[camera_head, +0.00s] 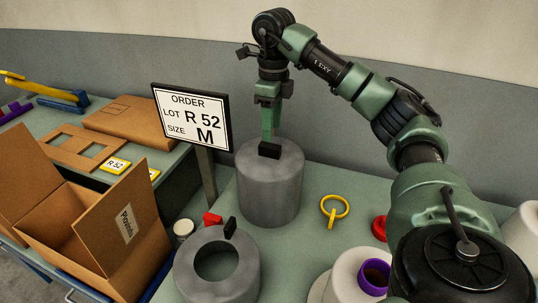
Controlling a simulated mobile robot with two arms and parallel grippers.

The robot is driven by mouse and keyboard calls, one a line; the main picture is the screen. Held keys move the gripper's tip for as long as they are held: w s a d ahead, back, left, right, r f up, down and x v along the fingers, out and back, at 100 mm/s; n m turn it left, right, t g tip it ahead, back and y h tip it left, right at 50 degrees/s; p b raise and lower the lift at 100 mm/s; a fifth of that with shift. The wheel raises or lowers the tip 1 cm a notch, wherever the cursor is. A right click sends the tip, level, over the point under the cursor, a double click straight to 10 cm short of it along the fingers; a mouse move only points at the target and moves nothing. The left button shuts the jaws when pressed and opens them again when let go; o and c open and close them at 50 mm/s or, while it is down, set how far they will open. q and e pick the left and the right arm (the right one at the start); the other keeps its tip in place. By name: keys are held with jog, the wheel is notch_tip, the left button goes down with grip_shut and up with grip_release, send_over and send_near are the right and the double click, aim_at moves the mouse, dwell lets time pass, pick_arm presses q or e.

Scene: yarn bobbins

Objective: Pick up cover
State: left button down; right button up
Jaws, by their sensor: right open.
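A tall grey cylinder (269,193) stands upright on the green table. A second grey cylinder (191,276) with a round hole in its top stands nearer, to its left. I cannot tell for certain which thing is the cover. My right gripper (269,150) points down at the top of the tall cylinder, its black fingertip overlapping that top in the picture. Its jaws are open and hold nothing. The fingers line up in this view, so the gap and any contact are hidden. My left gripper is not in view.
An order sign (192,116) stands left of the tall cylinder. A yellow ring (346,210) and a red piece (379,228) lie to its right. A white bobbin with a purple core (375,277) stands in front. An open carton (130,245) is at left.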

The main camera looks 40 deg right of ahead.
aim_at(272, 145)
jog(key=shift+d, duration=0.35)
jog(key=shift+s+f, duration=0.1)
jog(key=shift+f, duration=0.8)
jog(key=shift+a+f+p, duration=0.2)
jog(key=shift+f+p, duration=0.15)
notch_tip(272, 145, down, 4)
jog(key=shift+r+p, duration=0.15)
jog(key=shift+p, duration=0.45)
jog(key=shift+f, duration=0.55)
grip_shut()
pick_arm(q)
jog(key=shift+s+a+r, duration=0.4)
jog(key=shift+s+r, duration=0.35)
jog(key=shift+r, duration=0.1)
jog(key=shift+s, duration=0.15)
